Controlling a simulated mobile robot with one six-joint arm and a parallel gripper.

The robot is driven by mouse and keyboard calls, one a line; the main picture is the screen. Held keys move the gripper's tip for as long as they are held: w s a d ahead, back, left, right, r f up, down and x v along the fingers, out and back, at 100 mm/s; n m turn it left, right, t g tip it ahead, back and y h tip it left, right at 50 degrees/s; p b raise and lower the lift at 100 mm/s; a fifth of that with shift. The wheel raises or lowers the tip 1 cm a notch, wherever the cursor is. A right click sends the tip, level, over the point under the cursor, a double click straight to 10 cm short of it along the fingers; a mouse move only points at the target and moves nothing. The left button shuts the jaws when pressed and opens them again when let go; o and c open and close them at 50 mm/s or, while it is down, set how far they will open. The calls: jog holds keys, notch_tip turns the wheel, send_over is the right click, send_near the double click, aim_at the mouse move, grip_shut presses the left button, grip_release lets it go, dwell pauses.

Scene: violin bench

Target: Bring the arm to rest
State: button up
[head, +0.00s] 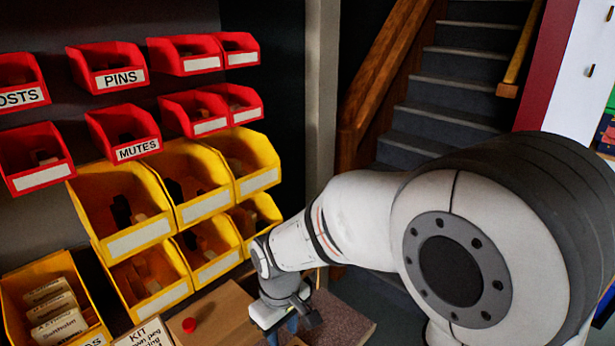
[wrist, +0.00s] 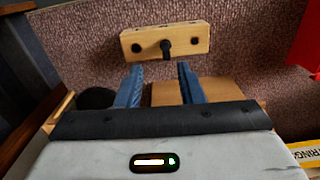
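My gripper (head: 288,322) hangs at the end of my arm, low in the middle of the head view, over the bench. In the wrist view its two blue fingers (wrist: 160,76) stand apart with nothing held between them. A light wooden block (wrist: 190,42) lies beyond the fingertips on the speckled mat (wrist: 80,40). It has a dark peg in the middle and a dark round spot on each side. The fingers look apart from the block. A brown wooden piece (wrist: 215,90) shows behind and beside the right finger.
Red bins (head: 107,68) and yellow bins (head: 125,240) hang on the wall at left. A staircase (head: 455,85) rises behind. A red edge (wrist: 307,40) shows at the wrist view's right.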

jog(key=s+d+r+m+t, duration=0.1)
jog(key=s+d+r+m, duration=0.1)
jog(key=d, duration=0.5)
jog(key=s+d+r+m, duration=0.3)
jog(key=d+r+m, duration=0.1)
jog(key=d, duration=0.3)
jog(key=s+d+r+m+t, duration=0.1)
jog(key=s+d+r+m, duration=0.1)
jog(key=d, duration=0.5)
jog(key=shift+s+d+r+m+t, duration=0.35)
jog(key=shift+r+m, duration=0.35)
jog(key=shift+r, duration=0.2)
jog(key=shift+s, duration=0.1)
